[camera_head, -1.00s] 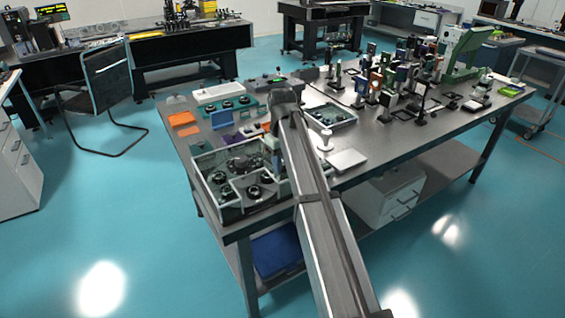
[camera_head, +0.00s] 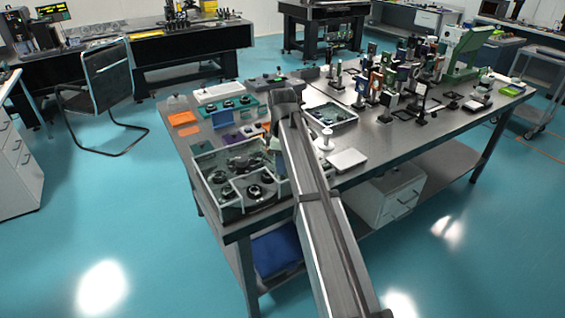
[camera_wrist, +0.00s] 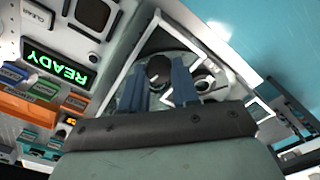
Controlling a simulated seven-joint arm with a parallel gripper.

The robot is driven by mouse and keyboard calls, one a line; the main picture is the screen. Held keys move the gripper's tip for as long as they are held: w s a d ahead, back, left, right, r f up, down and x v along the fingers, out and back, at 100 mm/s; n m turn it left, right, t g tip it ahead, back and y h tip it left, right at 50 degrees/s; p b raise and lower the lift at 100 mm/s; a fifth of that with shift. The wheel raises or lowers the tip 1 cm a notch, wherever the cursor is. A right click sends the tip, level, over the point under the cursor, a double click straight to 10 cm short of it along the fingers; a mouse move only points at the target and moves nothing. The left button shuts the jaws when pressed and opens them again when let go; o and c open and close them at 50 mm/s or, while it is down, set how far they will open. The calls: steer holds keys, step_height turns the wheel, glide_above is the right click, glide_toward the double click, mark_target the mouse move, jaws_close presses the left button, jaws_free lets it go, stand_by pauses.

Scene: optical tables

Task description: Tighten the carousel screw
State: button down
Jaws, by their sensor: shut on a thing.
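In the wrist view, my gripper (camera_wrist: 160,77) has its two blue fingers on either side of a dark round knob (camera_wrist: 159,67). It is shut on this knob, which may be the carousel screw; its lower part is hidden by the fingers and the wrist. The knob is over a light-rimmed open tray. A second round dark fitting (camera_wrist: 206,82) shows just right of the fingers. In the head view, the walled tray (camera_head: 222,218) with several dark round parts stands at the near left table corner. My arm hides part of its right side.
A panel with a green READY display (camera_wrist: 58,65) and coloured labels is left of the fingers. Several optical mounts crowd the far right.

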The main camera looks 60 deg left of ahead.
stand_by(0.5)
steer(key=c, duration=0.8)
jaws_free()
step_height(320, 180, up, 14)
steer(key=shift+f, duration=0.1)
steer(key=shift+f, duration=0.1)
